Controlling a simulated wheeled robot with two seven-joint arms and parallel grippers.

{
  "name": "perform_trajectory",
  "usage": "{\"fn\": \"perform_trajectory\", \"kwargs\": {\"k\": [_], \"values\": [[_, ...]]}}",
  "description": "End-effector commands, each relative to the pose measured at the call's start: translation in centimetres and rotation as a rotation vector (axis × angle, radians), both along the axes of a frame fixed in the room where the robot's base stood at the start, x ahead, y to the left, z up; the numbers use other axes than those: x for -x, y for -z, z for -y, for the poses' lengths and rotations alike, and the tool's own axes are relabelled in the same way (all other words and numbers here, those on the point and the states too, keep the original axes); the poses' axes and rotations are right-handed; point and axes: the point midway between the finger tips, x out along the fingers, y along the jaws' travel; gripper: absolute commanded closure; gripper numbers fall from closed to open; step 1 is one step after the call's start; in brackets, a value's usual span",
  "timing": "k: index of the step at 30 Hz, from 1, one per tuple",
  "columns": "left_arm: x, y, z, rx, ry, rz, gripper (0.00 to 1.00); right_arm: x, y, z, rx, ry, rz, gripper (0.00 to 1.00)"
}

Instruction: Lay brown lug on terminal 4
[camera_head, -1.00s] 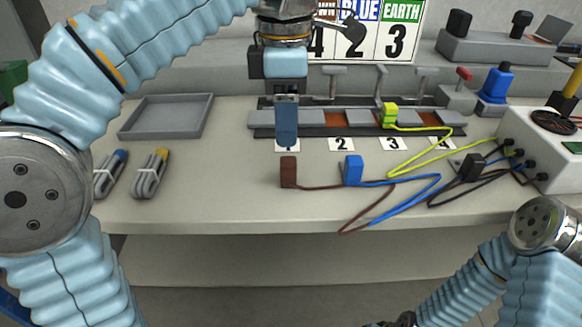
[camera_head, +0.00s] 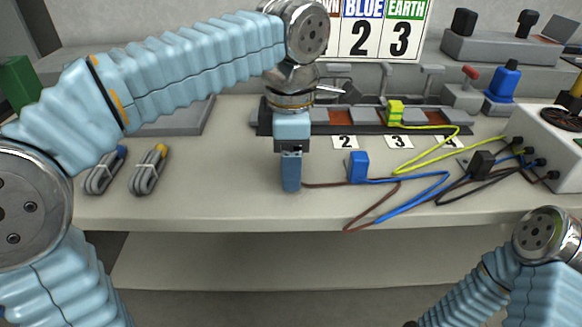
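My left gripper (camera_head: 291,183) points straight down at the bench front, where the brown lug was visible earlier. It hides the brown lug; only the lug's brown wire (camera_head: 325,185) shows, coming out to the right. The fingers overlap from this angle, so I cannot tell whether they are open or closed around the lug. The terminal rail (camera_head: 345,128) lies behind, with number cards in front. Terminal 4 (camera_head: 440,117) is at its right end, behind a card (camera_head: 453,142) partly crossed by the yellow-green wire. My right gripper is out of view.
A yellow-green lug (camera_head: 395,112) sits on terminal 3. A blue lug (camera_head: 358,167) stands just right of my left gripper. A black lug (camera_head: 481,164) and tangled wires lie at right, by a white box (camera_head: 550,150). Two cable bundles (camera_head: 149,170) lie left. Clamp levers (camera_head: 431,70) stand behind the rail.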

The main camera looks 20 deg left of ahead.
Motion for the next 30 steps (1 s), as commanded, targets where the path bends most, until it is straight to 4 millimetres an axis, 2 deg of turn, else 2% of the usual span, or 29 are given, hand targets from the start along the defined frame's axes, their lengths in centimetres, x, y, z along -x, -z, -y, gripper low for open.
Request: {"fn": "perform_trajectory", "kwargs": {"k": [1, 9, 20, 26, 30], "values": [[0.0, 0.0, 0.0, 0.000, 0.000, 0.000, 0.53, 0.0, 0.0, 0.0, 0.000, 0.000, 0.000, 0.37], [0.0, 0.0, 0.0, 0.000, 0.000, 0.000, 0.94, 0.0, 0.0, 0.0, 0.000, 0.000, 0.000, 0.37], [0.0, -0.7, 0.0, 0.001, 0.001, 0.001, 0.95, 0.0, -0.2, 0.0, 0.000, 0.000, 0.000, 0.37], [0.0, -3.7, 0.2, 0.002, 0.002, 0.004, 0.95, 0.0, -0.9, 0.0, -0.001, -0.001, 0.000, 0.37], [1.6, -6.5, 2.1, 0.001, 0.005, 0.002, 0.95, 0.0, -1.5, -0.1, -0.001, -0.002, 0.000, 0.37]]}}
